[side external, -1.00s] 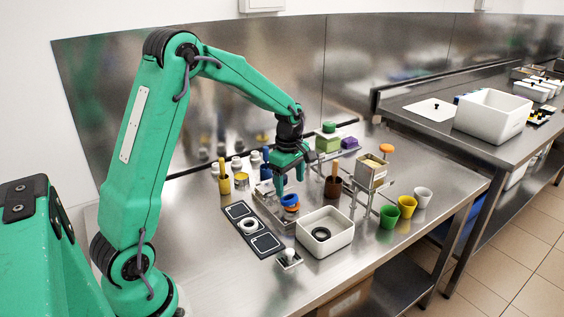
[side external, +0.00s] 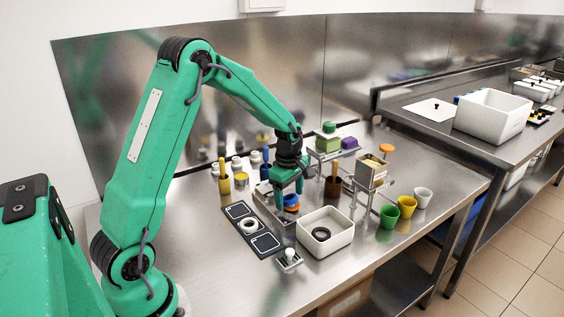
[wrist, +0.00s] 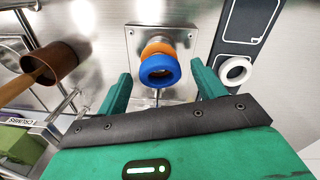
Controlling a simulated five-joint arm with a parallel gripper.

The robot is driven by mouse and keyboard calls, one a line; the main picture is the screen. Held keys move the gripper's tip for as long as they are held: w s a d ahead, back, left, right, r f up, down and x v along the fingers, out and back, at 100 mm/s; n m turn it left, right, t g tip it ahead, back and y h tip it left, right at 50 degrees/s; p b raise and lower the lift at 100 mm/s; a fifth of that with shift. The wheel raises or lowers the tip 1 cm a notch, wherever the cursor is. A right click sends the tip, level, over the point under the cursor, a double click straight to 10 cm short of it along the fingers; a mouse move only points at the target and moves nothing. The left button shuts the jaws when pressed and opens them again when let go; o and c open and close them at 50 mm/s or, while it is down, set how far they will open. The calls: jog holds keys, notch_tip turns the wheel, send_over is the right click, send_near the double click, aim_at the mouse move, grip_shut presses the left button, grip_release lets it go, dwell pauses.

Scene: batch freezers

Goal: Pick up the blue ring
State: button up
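The blue ring (wrist: 160,71) sits on top of an orange ring (wrist: 158,48), stacked on a metal stand with a square plate (wrist: 138,36). In the side view the blue ring (side external: 291,200) is partly hidden by a finger, with the orange ring (side external: 292,209) under it. My gripper (wrist: 160,84) is open, with one green finger on each side of the blue ring in the wrist view and visible gaps between. In the side view my gripper (side external: 288,196) points down at the stack. Whether the fingertips are level with the blue ring is hard to tell.
A dark panel (side external: 239,211) with a white ring (side external: 249,226) lies left of the stack. A white bin (side external: 325,246) holding a black ring (side external: 321,234) stands in front. A brown cup (wrist: 63,61) with a wooden handle and a metal rack (side external: 362,199) stand to the right.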

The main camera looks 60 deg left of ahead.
jog(key=c, duration=1)
jog(key=shift+r, duration=0.1)
jog(key=shift+c, duration=0.2)
jog(key=shift+r, duration=0.45)
notch_tip(320, 180, up, 3)
jog(key=shift+r, duration=0.2)
jog(key=s+d+r, duration=0.2)
jog(key=d+r, duration=0.4)
jog(key=d, duration=0.5)
jog(key=shift+s+d+r, duration=0.15)
jog(key=shift+s+r, duration=0.1)
jog(key=shift+s, duration=0.15)
